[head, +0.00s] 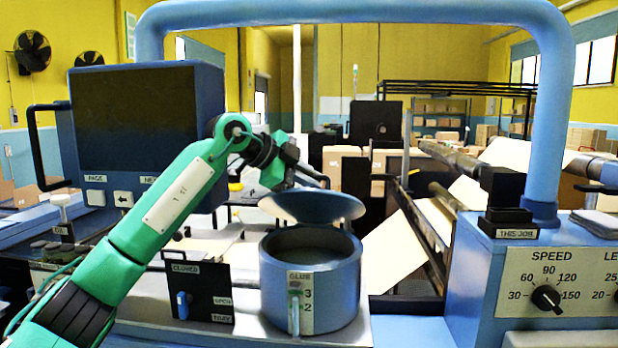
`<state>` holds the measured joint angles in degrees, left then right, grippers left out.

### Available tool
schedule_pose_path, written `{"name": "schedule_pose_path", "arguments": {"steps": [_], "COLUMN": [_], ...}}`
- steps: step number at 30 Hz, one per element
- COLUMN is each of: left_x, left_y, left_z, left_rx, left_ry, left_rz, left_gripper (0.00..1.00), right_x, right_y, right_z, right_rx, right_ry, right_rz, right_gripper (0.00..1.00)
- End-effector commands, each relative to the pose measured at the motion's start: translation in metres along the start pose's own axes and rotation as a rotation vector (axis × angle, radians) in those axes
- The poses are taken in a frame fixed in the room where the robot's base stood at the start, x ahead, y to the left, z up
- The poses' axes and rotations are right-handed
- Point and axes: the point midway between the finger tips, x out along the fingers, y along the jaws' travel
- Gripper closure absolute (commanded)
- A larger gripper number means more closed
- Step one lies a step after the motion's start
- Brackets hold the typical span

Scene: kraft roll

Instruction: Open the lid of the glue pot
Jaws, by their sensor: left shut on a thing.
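The blue glue pot (340,287) stands on a metal plate in the lower middle of the head view. It has a GLUE label and a level gauge marked 3 and 2 on its front. Its mouth is uncovered at the front, and the dark inside shows. The round blue-grey lid (312,208) is above the pot's back rim, tilted, with a gap at the front. Whether it is hinged at the back is hidden. My left gripper (308,176) is at the lid's upper edge, shut on the lid; the exact grip point is hard to see. My right gripper is not in view.
A black panel with a blue switch (184,305), marked CLOSED and OPEN, stands left of the pot. A blue tube frame (350,12) arches overhead. A dark screen (135,108) is at left, and a SPEED dial box (545,298) at right.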

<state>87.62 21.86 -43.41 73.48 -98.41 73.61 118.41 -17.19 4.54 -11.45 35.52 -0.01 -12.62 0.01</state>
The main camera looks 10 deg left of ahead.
Motion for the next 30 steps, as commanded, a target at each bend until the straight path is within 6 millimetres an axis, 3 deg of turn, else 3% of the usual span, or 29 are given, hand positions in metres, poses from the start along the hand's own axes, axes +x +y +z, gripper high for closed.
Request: {"name": "schedule_pose_path", "arguments": {"steps": [2, 3, 5, 17, 30], "left_x": [0.000, 0.000, 0.000, -0.003, -0.041], "left_y": [0.000, 0.000, 0.000, -0.005, -0.056], "left_z": [0.000, 0.000, 0.000, -0.004, -0.044], "left_rx": [0.000, 0.000, 0.000, 0.001, 0.002], "left_ry": [0.000, 0.000, 0.000, 0.000, 0.000], "left_rz": [0.000, 0.000, 0.000, -0.001, -0.002], "left_gripper": [1.00, 0.87, 0.80, 0.80, 0.80], "right_x": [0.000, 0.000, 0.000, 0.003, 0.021], "right_y": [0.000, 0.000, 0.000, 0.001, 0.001], "right_z": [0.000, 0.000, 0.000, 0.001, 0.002], "right_rx": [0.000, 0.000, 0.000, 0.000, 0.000], "right_ry": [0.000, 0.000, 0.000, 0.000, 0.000], "right_rz": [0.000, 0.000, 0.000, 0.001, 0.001], "right_gripper": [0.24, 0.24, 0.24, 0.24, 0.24]}}
